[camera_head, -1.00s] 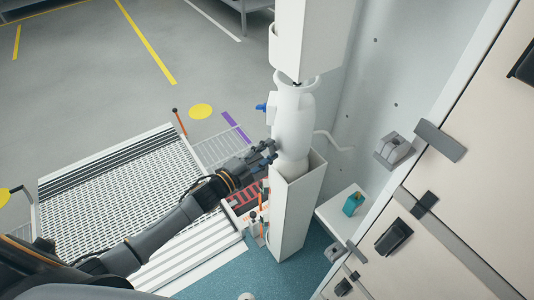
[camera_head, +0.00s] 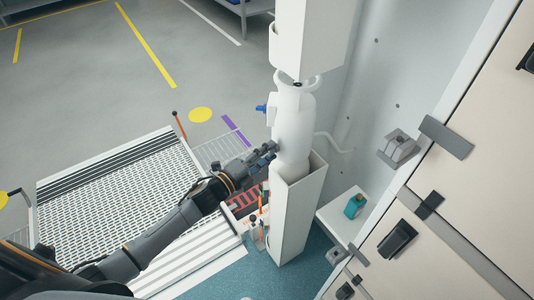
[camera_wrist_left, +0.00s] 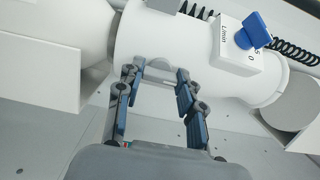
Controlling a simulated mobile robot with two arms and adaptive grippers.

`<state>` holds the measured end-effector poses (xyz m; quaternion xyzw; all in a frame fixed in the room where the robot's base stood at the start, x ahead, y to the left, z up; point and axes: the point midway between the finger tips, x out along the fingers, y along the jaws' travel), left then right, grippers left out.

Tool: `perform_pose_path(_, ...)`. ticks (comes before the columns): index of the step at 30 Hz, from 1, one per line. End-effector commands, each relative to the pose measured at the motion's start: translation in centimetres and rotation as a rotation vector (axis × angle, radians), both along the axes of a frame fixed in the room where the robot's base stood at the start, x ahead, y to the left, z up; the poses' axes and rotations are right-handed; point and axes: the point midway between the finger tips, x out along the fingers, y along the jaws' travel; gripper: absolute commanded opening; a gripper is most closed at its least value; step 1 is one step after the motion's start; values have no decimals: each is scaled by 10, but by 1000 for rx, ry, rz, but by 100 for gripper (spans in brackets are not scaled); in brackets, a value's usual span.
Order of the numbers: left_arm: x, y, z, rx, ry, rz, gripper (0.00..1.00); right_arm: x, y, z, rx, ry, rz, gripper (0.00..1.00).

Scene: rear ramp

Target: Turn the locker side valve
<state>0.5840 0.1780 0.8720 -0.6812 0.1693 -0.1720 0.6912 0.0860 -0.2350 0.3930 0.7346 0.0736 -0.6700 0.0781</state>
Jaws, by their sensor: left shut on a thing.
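A white upright cylinder (camera_head: 292,130) stands in a tall white holder in the head view. A blue knob (camera_head: 261,107) sticks out from its left side; it also shows in the wrist view on a white box marked "L/min" (camera_wrist_left: 258,28). My left gripper (camera_head: 273,149) is at the cylinder's lower left side, below the blue knob and apart from it. In the left wrist view its fingers (camera_wrist_left: 160,75) straddle a small white raised part of the cylinder and are shut on it; the exact contact is partly hidden. My right gripper is in neither view.
The white holder (camera_head: 291,225) encloses the cylinder's foot. A perforated ramp (camera_head: 115,190) lies at left. A teal bottle (camera_head: 355,205) stands on a small shelf at right, beside pale locker doors (camera_head: 480,190) with dark latches. Grey floor beyond the ramp is open.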

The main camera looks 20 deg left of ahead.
Motion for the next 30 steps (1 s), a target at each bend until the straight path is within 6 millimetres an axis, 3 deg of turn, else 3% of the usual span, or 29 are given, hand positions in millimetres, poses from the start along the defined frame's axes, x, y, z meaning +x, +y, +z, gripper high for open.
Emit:
perform_pose_path(3,-1,0,-1,4,1,-1,6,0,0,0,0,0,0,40)
perform_pose_path(4,-1,0,-1,4,1,-1,41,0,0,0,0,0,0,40)
perform_pose_path(7,-1,0,-1,3,1,-1,60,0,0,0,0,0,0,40)
perform_pose_path(20,-9,4,-2,1,3,-1,60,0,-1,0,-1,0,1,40)
perform_pose_path(30,-65,34,-2,2,4,-1,60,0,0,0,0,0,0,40)
